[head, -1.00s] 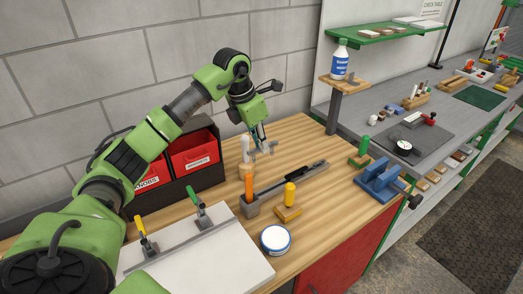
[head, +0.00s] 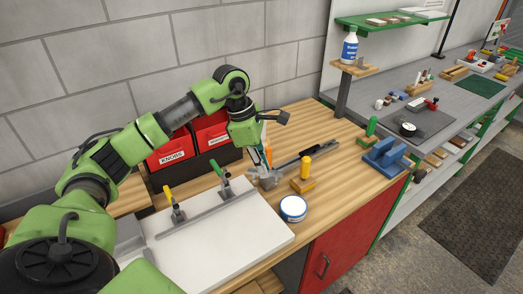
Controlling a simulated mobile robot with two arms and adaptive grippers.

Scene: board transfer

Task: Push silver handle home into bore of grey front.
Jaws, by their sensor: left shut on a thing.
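My left gripper (head: 261,166) is low over the wooden bench, just beyond the far right corner of the pale grey front (head: 225,242). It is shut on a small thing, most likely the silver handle. Its jaws and load are small and overlap grey metal parts behind, so the handle's outline is unclear. The front lies flat on the bench under a metal bar with two toggle clamps, one yellow-handled (head: 173,205) and one green-handled (head: 221,178). I cannot make out the bore. The right gripper is not in view.
Red bins (head: 212,131) stand behind my left arm. A long dark tool (head: 303,153), a yellow-handled tool on a wooden block (head: 304,176), a round tin (head: 293,208) and a blue block (head: 386,157) stand to the right. Bare bench lies around the tin.

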